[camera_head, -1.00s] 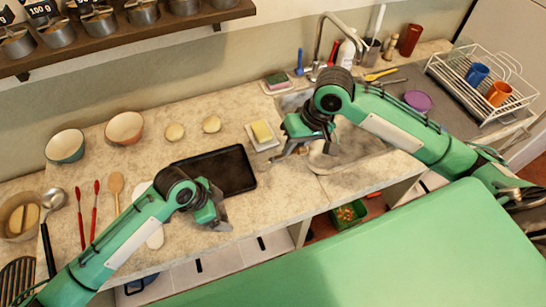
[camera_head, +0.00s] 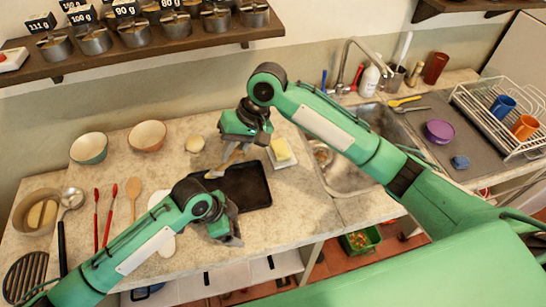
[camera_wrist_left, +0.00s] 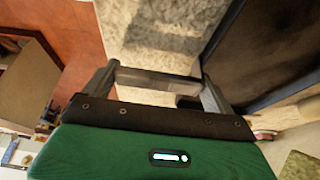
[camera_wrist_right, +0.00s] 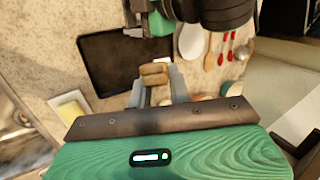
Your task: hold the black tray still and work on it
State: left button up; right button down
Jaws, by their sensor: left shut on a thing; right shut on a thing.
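The black tray (camera_head: 255,192) lies flat on the stone counter; it also shows in the left wrist view (camera_wrist_left: 278,45) and the right wrist view (camera_wrist_right: 108,62). My right gripper (camera_head: 228,160) is over the back left part of the tray. It is shut on a small brown thing, seen between its fingers in the right wrist view (camera_wrist_right: 155,72). I cannot tell whether that thing touches the tray.
A yellow sponge (camera_head: 281,149) on a white dish is right of the tray, before the sink (camera_head: 340,178). Two bowls (camera_head: 148,135) and a pale round thing (camera_head: 195,144) are behind the tray. Spoons and red-handled utensils (camera_head: 96,215) lie left. A shelf (camera_head: 150,45) with metal pots hangs above.

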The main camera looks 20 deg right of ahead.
aim_at(221, 165)
jog(key=a, duration=0.1)
jog(key=a+r, duration=0.1)
jog(key=a, duration=0.1)
jog(key=shift+w+a+r, duration=0.15)
jog(key=shift+w+a, duration=0.05)
jog(key=shift+w, duration=0.05)
jog(key=shift+g, duration=0.3)
jog(key=shift+a+f, duration=0.25)
jog(key=shift+f, duration=0.95)
jog(key=shift+a+f, duration=0.2)
jog(key=shift+f, duration=1)
jog(key=shift+r, duration=0.1)
